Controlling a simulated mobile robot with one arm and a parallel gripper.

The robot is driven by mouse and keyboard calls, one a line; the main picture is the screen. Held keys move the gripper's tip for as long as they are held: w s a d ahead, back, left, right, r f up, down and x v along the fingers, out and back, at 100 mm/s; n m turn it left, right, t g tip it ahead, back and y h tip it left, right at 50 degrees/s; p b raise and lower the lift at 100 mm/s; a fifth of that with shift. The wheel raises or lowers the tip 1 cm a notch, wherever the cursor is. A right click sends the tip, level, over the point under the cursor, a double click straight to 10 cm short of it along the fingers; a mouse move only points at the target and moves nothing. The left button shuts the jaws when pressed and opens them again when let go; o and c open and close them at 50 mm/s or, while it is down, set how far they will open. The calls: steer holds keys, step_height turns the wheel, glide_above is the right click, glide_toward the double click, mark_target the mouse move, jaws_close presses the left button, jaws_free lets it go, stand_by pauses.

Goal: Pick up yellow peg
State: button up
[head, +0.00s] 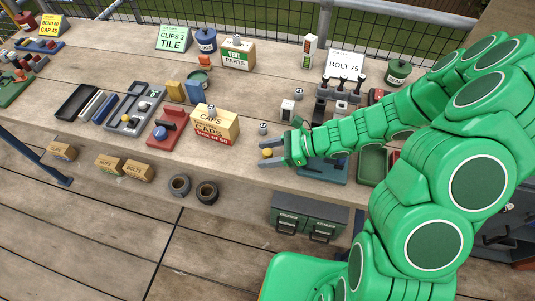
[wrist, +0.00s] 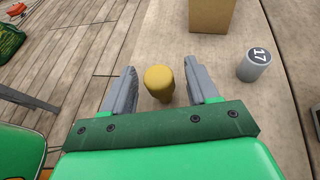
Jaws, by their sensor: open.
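The yellow peg (wrist: 159,80) stands between the two grey fingers of my gripper (wrist: 160,88) in the wrist view, with a gap visible on each side. In the head view the yellow peg (head: 267,152) shows as a small round top near the front edge of the bench, between the fingertips. My gripper (head: 272,156) is open, with its fingers on either side of the peg, and I see no contact. The lower part of the peg is partly hidden in the wrist view.
The wooden bench (head: 240,170) carries a caps box (head: 215,126) to the left of the gripper. A grey cylinder marked 17 (wrist: 255,64) stands to the peg's right in the wrist view. A blue tray (head: 325,170) lies under my arm. The bench's front edge is close.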

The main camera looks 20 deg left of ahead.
mark_target(268, 151)
steer(key=shift+a, duration=0.1)
steer(key=c, duration=1)
steer(key=shift+r, duration=5)
